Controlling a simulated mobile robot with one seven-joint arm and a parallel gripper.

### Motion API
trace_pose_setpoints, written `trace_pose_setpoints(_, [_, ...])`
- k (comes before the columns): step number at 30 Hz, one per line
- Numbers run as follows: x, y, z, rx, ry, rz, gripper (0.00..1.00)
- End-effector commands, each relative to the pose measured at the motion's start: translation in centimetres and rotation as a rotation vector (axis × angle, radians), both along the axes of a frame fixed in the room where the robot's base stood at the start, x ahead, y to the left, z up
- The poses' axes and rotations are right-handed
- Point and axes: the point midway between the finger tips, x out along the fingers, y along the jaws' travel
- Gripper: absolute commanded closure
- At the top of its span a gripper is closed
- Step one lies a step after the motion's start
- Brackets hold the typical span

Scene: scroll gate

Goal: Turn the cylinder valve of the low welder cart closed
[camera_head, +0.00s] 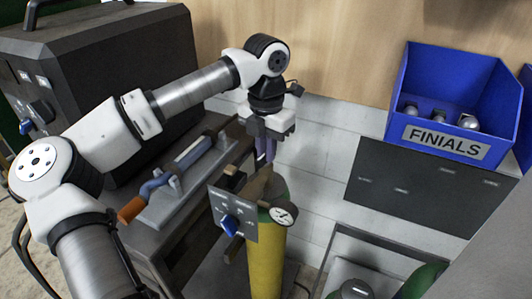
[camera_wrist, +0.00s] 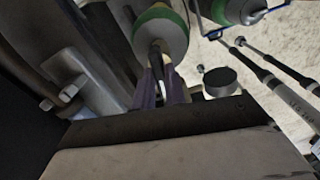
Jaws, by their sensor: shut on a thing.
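A yellow gas cylinder (camera_head: 265,262) with a green shoulder stands upright beside the cart. Its brownish valve (camera_head: 257,186) is at the top, with a round white gauge (camera_head: 283,215) at its right. My gripper (camera_head: 264,158) points down from above, its purple fingers shut on the valve top. The fingers hide most of what they hold. In the wrist view the fingers (camera_wrist: 160,72) reach toward the valve, and the cylinder's green and pale shoulder (camera_wrist: 163,35) shows beyond them.
A grey panel with a blue knob (camera_head: 231,226) stands close in front of the cylinder. A blue FINIALS bin (camera_head: 445,145) is at right. A wall stands close behind.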

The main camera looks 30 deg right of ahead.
Motion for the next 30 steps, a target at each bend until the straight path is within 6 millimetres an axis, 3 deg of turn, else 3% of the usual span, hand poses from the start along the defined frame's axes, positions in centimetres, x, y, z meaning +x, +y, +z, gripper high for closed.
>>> trace_pose_setpoints(30, [0.03, -0.03, 0.10, -0.002, -0.001, -0.964, 1.00])
